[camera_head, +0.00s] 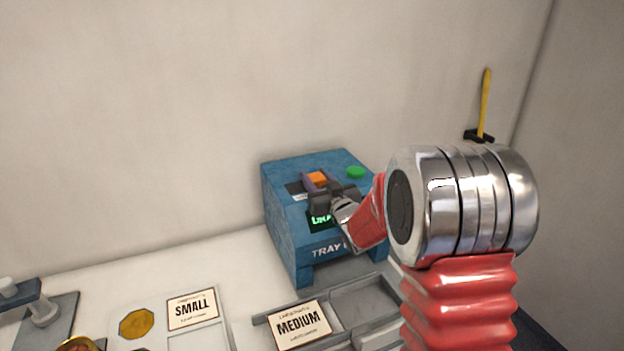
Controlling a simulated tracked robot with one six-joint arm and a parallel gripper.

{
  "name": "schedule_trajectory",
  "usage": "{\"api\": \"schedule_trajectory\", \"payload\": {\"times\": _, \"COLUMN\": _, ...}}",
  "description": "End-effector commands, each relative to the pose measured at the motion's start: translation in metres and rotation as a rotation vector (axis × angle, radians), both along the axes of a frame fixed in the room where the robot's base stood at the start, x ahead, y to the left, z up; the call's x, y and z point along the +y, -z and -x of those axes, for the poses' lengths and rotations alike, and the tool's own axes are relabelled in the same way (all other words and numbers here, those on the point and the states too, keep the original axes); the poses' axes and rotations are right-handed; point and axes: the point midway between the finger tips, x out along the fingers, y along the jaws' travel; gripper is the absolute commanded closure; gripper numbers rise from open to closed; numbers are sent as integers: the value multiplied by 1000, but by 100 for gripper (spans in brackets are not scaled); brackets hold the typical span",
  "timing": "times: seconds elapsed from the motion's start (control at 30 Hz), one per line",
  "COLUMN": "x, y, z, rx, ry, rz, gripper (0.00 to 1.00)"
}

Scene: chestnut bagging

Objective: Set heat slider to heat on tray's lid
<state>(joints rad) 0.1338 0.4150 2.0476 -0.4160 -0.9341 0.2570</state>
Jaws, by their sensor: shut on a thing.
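The blue lid machine (283,222) stands against the back wall, with "TRAY L" readable on its front and the rest hidden by my arm. An orange slider knob (317,179) sits on its sloped top panel. My gripper (322,190) is at this panel, its dark jaws shut on the knob from the near side. The slider's markings and most of its slot are hidden behind the jaws. A display with green letters (319,219) is partly covered by my gripper. A green button (356,172) is on the top right.
A grey tray with a "MEDIUM" card (300,325) lies in front of the machine. A white tray with a "SMALL" card (192,309) and a gold hexagonal piece (136,323) is to the left. A yellow-handled tool (485,105) is by the right wall.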

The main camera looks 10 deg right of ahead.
Motion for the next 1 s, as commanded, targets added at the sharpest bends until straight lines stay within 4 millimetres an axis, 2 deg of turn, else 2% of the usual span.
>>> {"api": "schedule_trajectory", "payload": {"times": 0.1, "x": -18, "y": -1, "z": -4, "rx": -3, "ry": 4, "rz": 1, "gripper": 100}}
{"api": "schedule_trajectory", "payload": {"times": 0.2, "x": -25, "y": -1, "z": -5, "rx": -3, "ry": 2, "rz": 0, "gripper": 100}}
{"api": "schedule_trajectory", "payload": {"times": 0.5, "x": -29, "y": -2, "z": -6, "rx": -3, "ry": 7, "rz": -1, "gripper": 100}}
{"api": "schedule_trajectory", "payload": {"times": 0.53, "x": -29, "y": -2, "z": -6, "rx": -3, "ry": 7, "rz": -1, "gripper": 61}}
{"api": "schedule_trajectory", "payload": {"times": 0.8, "x": -28, "y": -1, "z": -5, "rx": -3, "ry": 5, "rz": -1, "gripper": 44}}
{"api": "schedule_trajectory", "payload": {"times": 1.0, "x": -27, "y": -1, "z": -5, "rx": -2, "ry": 3, "rz": 0, "gripper": 44}}
